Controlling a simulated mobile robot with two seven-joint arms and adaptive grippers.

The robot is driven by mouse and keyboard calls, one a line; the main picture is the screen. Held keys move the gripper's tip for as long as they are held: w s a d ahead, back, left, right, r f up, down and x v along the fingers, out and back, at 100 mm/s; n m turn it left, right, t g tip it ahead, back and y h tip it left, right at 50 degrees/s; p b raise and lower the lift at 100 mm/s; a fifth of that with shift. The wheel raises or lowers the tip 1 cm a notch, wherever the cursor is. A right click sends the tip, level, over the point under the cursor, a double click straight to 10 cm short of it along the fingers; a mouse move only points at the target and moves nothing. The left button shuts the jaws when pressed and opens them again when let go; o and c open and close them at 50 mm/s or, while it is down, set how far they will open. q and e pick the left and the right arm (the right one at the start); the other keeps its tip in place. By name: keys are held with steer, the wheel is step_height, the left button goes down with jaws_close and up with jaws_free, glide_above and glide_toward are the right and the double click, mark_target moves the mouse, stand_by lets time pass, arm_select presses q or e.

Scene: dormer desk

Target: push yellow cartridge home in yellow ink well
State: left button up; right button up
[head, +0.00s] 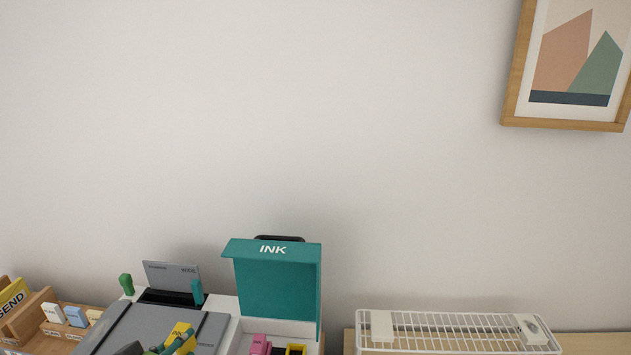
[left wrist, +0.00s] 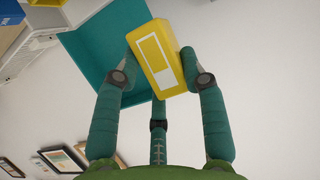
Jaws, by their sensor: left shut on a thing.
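The yellow cartridge (head: 183,337) is a yellow block with a pale label. It is held tilted above the grey top of the printer, left of the ink compartment. My left gripper (head: 167,343), with green fingers, is shut on it. The left wrist view shows the cartridge (left wrist: 150,50) between the fingertips (left wrist: 166,66). The yellow ink well (head: 296,349) is a yellow-rimmed opening at the bottom edge of the head view, right of a pink cartridge (head: 261,344). The cartridge is apart from the well. The well's lower part is cut off. My right gripper is not in view.
The teal INK lid (head: 277,285) stands open behind the wells. The grey printer top (head: 150,325) lies left of them. A white wire rack (head: 455,330) stands to the right. Small labelled blocks (head: 75,316) sit in a wooden holder at far left.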

arm_select(q)
steer(key=s+d+m+g+h+b, duration=0.5)
steer(key=s+d+m+h+b, duration=0.1)
steer(key=s+d+m+h, duration=0.3)
steer(key=w+a+n+t+y+p, duration=0.1)
steer(key=w+a+n+y+p, duration=0.1)
steer(key=w+a+n+y, duration=0.1)
steer(key=w+a+n+t+y+p, duration=0.2)
steer(key=w+a+n+y+p, duration=0.1)
steer(key=w+a+r+n+t+y+p, duration=0.1)
steer(key=w+a+n+t+y+p, duration=0.1)
steer(key=w+a+n+y, duration=0.1)
steer(key=shift+w, duration=0.15)
steer(key=shift+w+a+r+n+y+p, duration=0.15)
steer(key=shift+w+r+n+y+p, duration=0.05)
steer(key=shift+r+n+y+p, duration=0.1)
stand_by(0.3)
